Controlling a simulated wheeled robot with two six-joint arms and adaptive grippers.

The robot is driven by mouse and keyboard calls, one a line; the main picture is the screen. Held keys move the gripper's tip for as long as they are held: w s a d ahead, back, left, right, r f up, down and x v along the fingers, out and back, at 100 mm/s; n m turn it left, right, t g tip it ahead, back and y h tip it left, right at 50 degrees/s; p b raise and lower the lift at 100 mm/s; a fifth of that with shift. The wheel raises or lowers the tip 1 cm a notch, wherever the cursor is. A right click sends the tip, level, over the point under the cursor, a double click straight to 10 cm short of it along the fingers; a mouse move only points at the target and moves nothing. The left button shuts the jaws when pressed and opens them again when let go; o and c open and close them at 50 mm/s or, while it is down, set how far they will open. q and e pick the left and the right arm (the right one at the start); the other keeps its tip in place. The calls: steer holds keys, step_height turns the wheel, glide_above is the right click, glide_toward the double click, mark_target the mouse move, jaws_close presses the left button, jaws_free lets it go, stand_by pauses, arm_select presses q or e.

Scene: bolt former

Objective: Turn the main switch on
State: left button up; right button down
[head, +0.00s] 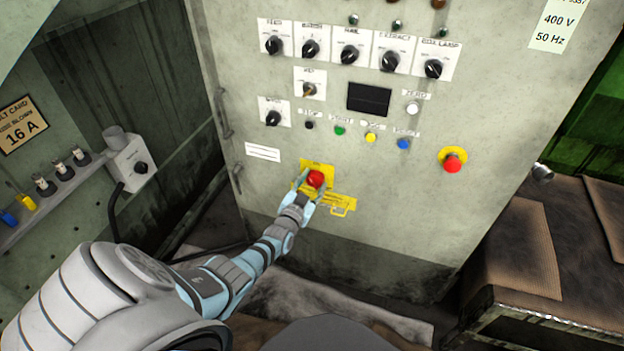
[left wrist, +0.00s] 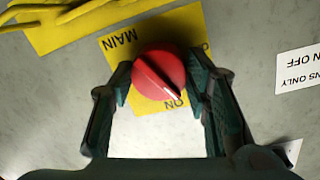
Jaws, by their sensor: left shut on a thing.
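The main switch is a red round knob (head: 316,179) on a yellow plate (head: 322,168), low on the front of the grey cabinet. My left gripper (head: 308,186) has its fingers around the knob in the head view. In the left wrist view the fingers of the left gripper (left wrist: 165,88) grip the red knob (left wrist: 158,74) from both sides. Part of the plate is hidden behind the knob. My right gripper is not in view.
A yellow hasp (head: 338,203) is fixed just below the switch plate. Above are several black selector knobs, a dark display (head: 369,99) and coloured push buttons. A red emergency stop (head: 453,162) sits to the right. A grey switch box (head: 132,162) stands at the left.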

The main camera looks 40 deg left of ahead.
arm_select(q)
steer(key=shift+m+p, duration=0.4)
steer(key=shift+m, duration=0.8)
steer(key=shift+m+p, duration=0.3)
steer(key=shift+m, duration=0.8)
steer(key=o, duration=1.2)
steer(key=shift+c, duration=0.2)
steer(key=shift+s, duration=0.1)
steer(key=v, duration=1.1)
steer(key=shift+s+d, duration=0.3)
steer(key=shift+d, duration=0.05)
